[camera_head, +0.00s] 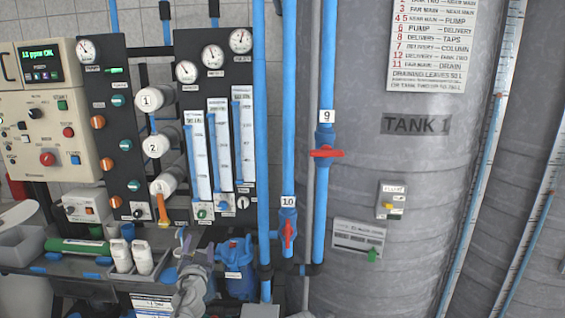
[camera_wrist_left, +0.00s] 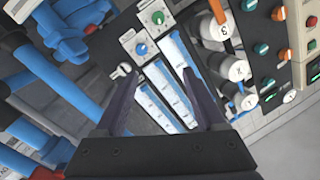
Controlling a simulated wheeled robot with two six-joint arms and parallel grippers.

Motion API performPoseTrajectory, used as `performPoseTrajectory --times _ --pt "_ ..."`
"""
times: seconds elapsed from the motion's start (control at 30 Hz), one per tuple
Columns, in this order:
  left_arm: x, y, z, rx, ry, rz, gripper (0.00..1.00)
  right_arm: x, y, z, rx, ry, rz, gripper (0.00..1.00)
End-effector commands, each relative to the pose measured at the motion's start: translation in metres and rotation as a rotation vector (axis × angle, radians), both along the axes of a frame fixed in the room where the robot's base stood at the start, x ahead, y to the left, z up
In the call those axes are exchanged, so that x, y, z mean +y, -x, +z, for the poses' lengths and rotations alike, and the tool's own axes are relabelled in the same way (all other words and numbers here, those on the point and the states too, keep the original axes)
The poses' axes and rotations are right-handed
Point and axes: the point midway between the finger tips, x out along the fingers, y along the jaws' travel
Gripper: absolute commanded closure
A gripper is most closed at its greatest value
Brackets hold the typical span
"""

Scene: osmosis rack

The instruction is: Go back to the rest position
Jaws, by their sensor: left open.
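My left gripper (camera_head: 196,244) is low in the head view, in front of the lower part of the osmosis rack. In the left wrist view, its two dark fingers (camera_wrist_left: 160,78) stand well apart with nothing between them, so it is open and empty. Beyond the fingers are the flow meters (camera_wrist_left: 165,92), which show in the head view (camera_head: 221,145) as upright scales on a black panel (camera_head: 228,80). My right gripper is in neither view.
A blue pump housing (camera_head: 236,268) is just right of my left gripper. White bottles (camera_head: 142,257) stand to its left on a grey tray. Blue pipes with red valves 9 (camera_head: 326,153) and 10 (camera_head: 288,234) run before the large grey tank (camera_head: 415,180). A control box (camera_head: 45,115) is at left.

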Motion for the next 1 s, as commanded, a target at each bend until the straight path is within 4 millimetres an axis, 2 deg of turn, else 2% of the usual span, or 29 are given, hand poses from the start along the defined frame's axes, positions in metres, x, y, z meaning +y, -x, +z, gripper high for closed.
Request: performPoseTrajectory --times 0.17,0.27,0.37,0.47,0.6,0.67,0.8,0.9,1.0 --pt "0.001 0.010 0.000 0.068 0.055 0.121 0.28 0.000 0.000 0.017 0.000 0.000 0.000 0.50" --pt "-0.001 0.022 -0.009 0.150 0.096 0.202 0.28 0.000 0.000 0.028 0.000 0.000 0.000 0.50" --pt "-0.012 0.043 -0.028 0.300 0.144 0.285 0.28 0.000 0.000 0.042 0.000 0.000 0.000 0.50" --pt "-0.036 0.077 -0.058 0.528 0.188 0.344 0.28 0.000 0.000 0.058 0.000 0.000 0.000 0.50" --pt "-0.088 0.144 -0.096 0.908 0.216 0.333 0.28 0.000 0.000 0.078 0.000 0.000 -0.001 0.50" --pt "-0.110 0.173 -0.106 1.060 0.215 0.301 0.28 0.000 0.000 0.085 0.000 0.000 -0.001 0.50" --pt "-0.151 0.231 -0.115 1.334 0.196 0.207 0.28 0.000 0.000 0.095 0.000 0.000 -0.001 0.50" --pt "-0.169 0.259 -0.115 1.459 0.181 0.147 0.28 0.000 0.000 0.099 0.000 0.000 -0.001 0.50" --pt "-0.179 0.274 -0.115 1.529 0.171 0.111 0.28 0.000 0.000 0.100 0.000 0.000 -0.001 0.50"
